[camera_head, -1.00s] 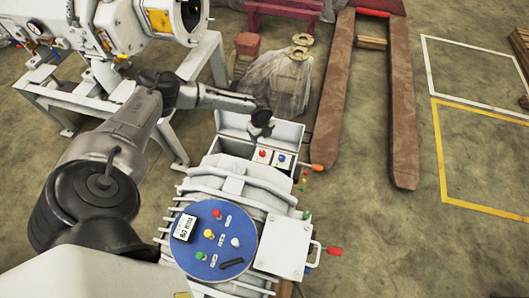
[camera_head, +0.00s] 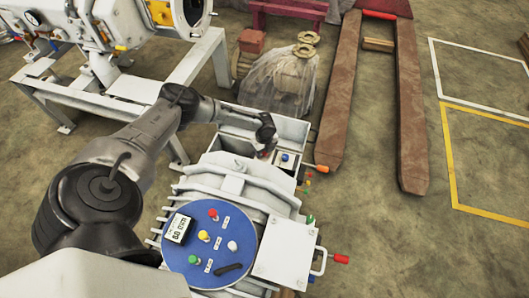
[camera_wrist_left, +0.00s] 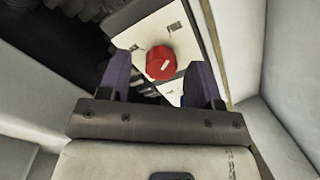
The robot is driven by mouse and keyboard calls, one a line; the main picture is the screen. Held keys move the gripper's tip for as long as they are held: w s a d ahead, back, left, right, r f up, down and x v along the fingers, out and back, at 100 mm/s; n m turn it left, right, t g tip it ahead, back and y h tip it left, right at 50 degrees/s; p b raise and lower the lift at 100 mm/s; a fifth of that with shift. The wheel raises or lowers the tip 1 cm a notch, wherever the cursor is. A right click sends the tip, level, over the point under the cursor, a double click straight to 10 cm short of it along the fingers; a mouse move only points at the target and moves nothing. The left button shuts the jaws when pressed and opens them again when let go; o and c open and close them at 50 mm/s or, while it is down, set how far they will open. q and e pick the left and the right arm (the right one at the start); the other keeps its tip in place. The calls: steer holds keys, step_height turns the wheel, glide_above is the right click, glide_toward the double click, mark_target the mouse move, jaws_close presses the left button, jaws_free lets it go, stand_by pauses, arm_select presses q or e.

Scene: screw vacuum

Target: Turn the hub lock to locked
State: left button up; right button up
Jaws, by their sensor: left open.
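My left gripper (camera_head: 264,147) reaches down into the open white box behind the machine. A red knob (camera_wrist_left: 160,63) with a pale mark on its top sits on a white panel (camera_wrist_left: 150,33) inside the box. In the left wrist view the knob shows between my two open purple-grey fingers, and I see no clear contact. In the head view the gripper mostly hides the red knob. A blue knob (camera_head: 285,158) sits beside it on a white panel. No label naming the hub lock is readable. My right gripper is not in view.
The box walls (camera_wrist_left: 290,125) stand close around my left gripper. In front is the machine with a blue round panel (camera_head: 190,255) carrying coloured buttons and a black handle. Red-tipped levers (camera_head: 340,259) stick out at right. Brown forks (camera_head: 340,120) lie behind; the floor at right is mostly clear.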

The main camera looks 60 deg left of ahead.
arm_select(q)
steer(key=shift+f, duration=0.25)
steer(key=c, duration=0.9)
steer(key=shift+c, duration=0.2)
